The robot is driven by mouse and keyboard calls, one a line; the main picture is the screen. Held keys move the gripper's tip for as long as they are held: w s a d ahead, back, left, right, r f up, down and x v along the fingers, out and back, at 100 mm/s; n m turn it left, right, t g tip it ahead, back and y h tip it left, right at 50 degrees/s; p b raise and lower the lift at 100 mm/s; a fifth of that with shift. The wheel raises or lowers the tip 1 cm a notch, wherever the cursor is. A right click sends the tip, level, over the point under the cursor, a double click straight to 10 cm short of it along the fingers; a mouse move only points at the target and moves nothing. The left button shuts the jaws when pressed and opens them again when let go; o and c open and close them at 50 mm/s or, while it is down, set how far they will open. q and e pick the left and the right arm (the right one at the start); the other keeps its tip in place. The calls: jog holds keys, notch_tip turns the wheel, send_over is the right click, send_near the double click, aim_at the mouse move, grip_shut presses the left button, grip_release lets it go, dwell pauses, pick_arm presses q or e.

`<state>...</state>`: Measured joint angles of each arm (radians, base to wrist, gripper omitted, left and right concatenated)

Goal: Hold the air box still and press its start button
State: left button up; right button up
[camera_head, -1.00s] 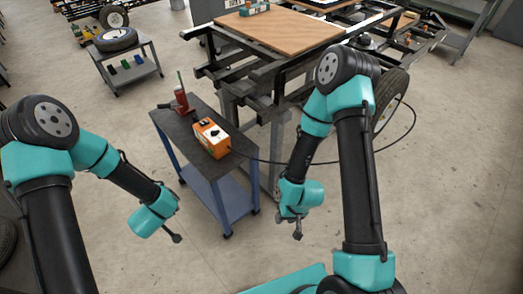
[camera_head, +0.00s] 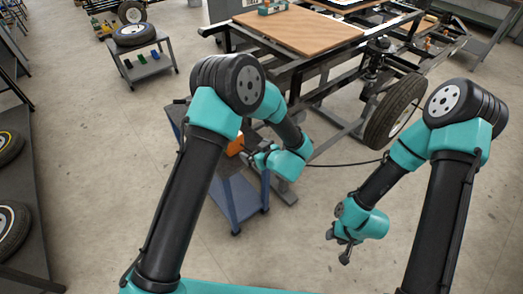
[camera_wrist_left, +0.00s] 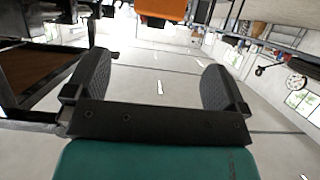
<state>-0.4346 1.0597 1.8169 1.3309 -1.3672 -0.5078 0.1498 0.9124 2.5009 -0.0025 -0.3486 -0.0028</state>
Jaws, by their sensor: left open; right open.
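The orange air box (camera_head: 236,145) sits on the small dark-topped cart, mostly hidden behind my left arm in the head view. Its start button cannot be seen. In the left wrist view, part of the orange box (camera_wrist_left: 160,8) shows at the top edge, beyond the open fingers. My left gripper (camera_head: 253,156) is close beside the box, open, with nothing between its fingers; it also shows in the left wrist view (camera_wrist_left: 155,80). My right gripper (camera_head: 344,252) hangs over bare floor, well right of the box, open and empty.
The blue-legged cart (camera_head: 240,200) carries the box. A black hose (camera_head: 340,164) runs right from near it. A chassis frame with a wooden board (camera_head: 305,28) and a wheel (camera_head: 395,110) stand behind. Floor around my right gripper is clear.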

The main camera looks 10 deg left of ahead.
pick_arm(q)
jog(key=x, duration=1.7)
jog(key=shift+w+a+f, duration=0.15)
jog(key=shift+w, duration=0.05)
jog(key=shift+c, duration=0.5)
jog(key=c, duration=0.9)
jog(key=o, duration=0.7)
jog(key=c, duration=0.5)
pick_arm(e)
grip_shut()
